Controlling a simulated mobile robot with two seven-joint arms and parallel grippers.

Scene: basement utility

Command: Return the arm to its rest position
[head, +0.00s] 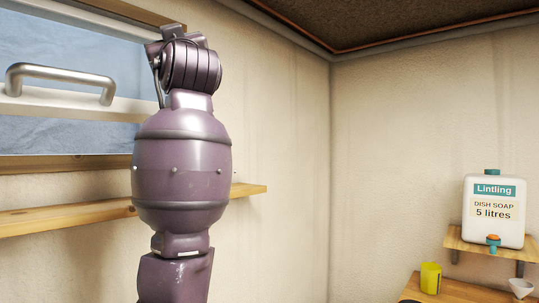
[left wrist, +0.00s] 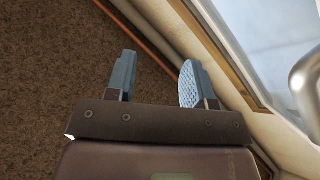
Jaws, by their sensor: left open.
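My left arm stands nearly upright in the left half of the head view, its purple links bulky in the middle and its wrist at the top, in front of the wall and window. In the left wrist view my left gripper (left wrist: 157,62) is open, with its two fingers apart and nothing between them. Its fingers point toward the brown speckled ceiling (left wrist: 50,60). The fingers cannot be made out clearly in the head view. My right gripper is in neither view.
A window with a metal handle (head: 60,78) is beside my arm; the handle also shows in the left wrist view (left wrist: 306,80). A wooden ledge (head: 60,215) runs behind the arm. At lower right are a dish soap container (head: 494,230) on a shelf and a yellow cup (head: 430,278).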

